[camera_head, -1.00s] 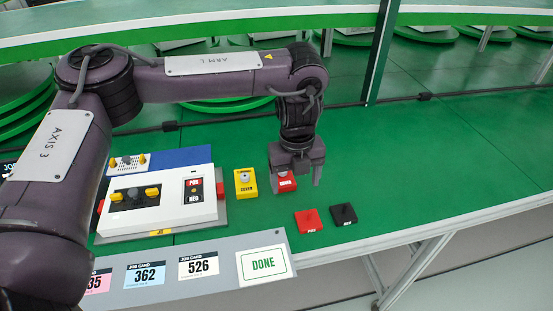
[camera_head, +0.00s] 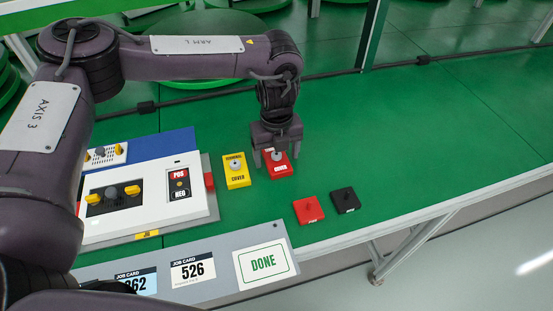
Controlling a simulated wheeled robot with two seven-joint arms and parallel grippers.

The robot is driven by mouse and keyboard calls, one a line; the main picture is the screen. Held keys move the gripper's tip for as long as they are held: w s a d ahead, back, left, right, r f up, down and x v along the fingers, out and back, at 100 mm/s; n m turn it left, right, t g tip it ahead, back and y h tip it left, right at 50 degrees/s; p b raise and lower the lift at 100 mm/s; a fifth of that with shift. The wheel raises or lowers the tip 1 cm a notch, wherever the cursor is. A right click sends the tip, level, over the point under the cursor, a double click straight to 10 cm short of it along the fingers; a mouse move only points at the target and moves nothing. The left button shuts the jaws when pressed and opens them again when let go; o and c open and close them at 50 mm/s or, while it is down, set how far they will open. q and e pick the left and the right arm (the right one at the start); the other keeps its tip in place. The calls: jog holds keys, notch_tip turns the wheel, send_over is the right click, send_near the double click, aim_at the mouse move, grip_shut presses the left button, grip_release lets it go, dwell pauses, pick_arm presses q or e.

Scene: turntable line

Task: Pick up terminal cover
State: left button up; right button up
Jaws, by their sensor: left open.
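A yellow block labelled terminal cover (camera_head: 236,172) with a pale round knob lies on the green table, right of the white unit. A red block labelled cover (camera_head: 280,169), also with a knob, lies just right of it. My left gripper (camera_head: 276,160) points down over the red cover, its fingers open around the knob. Whether the fingers touch the knob cannot be told. The white unit (camera_head: 140,222) has POS and NEG marks and yellow terminals with a dark knob between them. My right gripper is not in view.
A red square piece (camera_head: 308,211) and a black square piece (camera_head: 345,201) lie near the table's front edge. A grey strip with job cards and a DONE card (camera_head: 263,263) runs along the front. The green table (camera_head: 420,130) is clear to the right.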

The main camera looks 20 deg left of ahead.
pick_arm(q)
jog(key=shift+f, duration=0.3)
jog(key=c, duration=1.1)
